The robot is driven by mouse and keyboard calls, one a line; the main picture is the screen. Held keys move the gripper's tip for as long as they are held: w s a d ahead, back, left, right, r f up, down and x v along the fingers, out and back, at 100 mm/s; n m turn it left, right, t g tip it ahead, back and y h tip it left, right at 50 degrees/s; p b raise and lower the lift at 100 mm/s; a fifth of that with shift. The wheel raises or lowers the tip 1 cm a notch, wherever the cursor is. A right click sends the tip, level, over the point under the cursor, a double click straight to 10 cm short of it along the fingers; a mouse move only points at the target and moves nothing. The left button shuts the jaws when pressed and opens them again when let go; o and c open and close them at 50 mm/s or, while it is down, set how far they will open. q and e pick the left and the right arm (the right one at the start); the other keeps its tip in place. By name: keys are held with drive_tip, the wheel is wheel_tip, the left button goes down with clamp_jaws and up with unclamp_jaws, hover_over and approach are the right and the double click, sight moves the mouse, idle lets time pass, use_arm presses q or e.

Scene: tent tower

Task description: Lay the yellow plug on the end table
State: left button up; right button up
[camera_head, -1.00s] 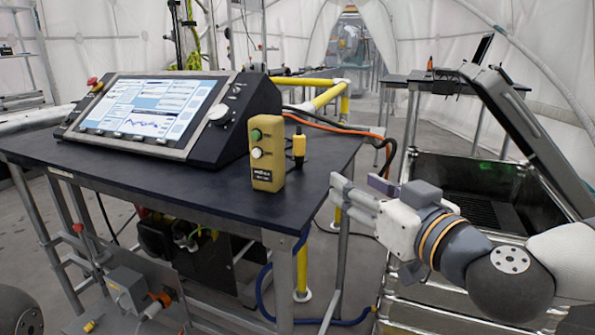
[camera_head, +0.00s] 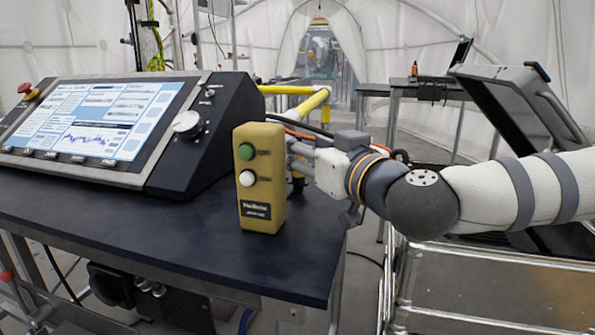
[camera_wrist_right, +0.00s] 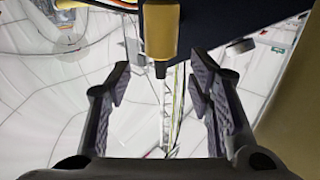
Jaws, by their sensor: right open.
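The yellow plug (camera_wrist_right: 162,32), with a dark tip, shows in the right wrist view at the top middle, just ahead of the gap between my fingers. In the head view it is mostly hidden behind the button box and my gripper. My right gripper (camera_head: 302,158) is open beside the plug, with its fingers partly behind the button box; both fingers also show in the wrist view (camera_wrist_right: 163,85), with nothing gripped between them. I cannot tell which table is the end table. My left gripper is out of view.
A tan button box (camera_head: 260,205) stands close to my right fingers on the dark-topped table (camera_head: 150,225). A console with a screen (camera_head: 100,120) fills the table's left. Another table (camera_head: 400,91) stands back right, behind an open case (camera_head: 515,100). Yellow rails (camera_head: 305,105) run behind.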

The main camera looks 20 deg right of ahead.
drive_tip(key=w, duration=0.3)
drive_tip(key=shift+a+f, duration=0.1)
drive_tip(key=shift+a, duration=0.25)
clamp_jaws()
